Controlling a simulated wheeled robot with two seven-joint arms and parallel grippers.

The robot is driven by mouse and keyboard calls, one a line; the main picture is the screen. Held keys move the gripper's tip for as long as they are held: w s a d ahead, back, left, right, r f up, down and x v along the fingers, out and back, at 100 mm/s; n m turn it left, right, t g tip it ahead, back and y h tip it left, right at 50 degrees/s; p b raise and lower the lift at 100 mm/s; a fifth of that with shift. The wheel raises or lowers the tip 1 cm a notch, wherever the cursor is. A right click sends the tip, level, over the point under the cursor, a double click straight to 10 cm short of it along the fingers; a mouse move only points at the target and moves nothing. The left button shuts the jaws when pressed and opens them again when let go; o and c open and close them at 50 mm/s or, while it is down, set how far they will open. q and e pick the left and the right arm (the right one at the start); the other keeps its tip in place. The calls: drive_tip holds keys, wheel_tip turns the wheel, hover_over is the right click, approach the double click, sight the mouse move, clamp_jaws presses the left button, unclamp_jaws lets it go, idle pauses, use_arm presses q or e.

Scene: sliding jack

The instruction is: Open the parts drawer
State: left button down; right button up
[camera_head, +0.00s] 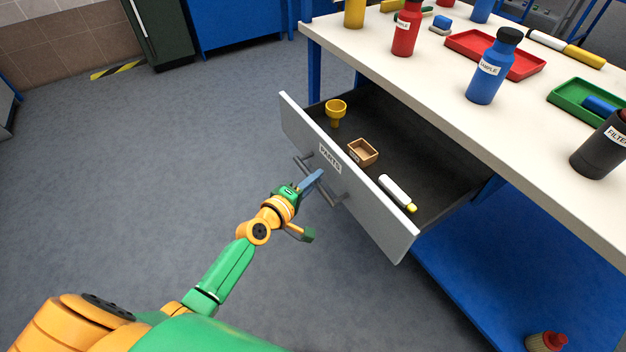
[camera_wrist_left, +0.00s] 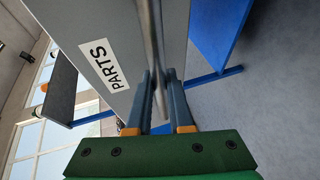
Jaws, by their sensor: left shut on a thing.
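The parts drawer (camera_head: 375,205) is pulled well out from under the workbench, its grey front bearing a "PARTS" label. Inside lie a yellow funnel-like cup (camera_head: 336,110), a small tan box (camera_head: 363,151) and a white cylinder with a yellow tip (camera_head: 397,192). My left gripper (camera_head: 312,180) is at the drawer's bar handle (camera_head: 331,196) and shut on it. In the left wrist view the handle bar (camera_wrist_left: 157,60) runs between the two fingers (camera_wrist_left: 160,100), with the drawer front (camera_wrist_left: 115,50) beside it. My right gripper is not in view.
The white workbench top (camera_head: 440,75) holds a red bottle (camera_head: 405,28), a blue bottle (camera_head: 493,68), a dark bottle (camera_head: 600,150), a red tray (camera_head: 465,45) and a green tray (camera_head: 565,98). A blue lower shelf (camera_head: 500,285) lies below. The grey floor (camera_head: 170,150) left of the drawer is clear.

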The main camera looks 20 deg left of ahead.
use_arm(q)
drive_tip(key=shift+s+a, duration=0.25)
drive_tip(key=shift+s, duration=0.05)
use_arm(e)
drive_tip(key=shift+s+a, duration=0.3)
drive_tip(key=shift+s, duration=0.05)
use_arm(q)
drive_tip(key=c, duration=0.8)
unclamp_jaws()
drive_tip(key=shift+s, duration=0.1)
drive_tip(key=shift+p+v, duration=0.75)
drive_tip(key=shift+v, duration=2.7)
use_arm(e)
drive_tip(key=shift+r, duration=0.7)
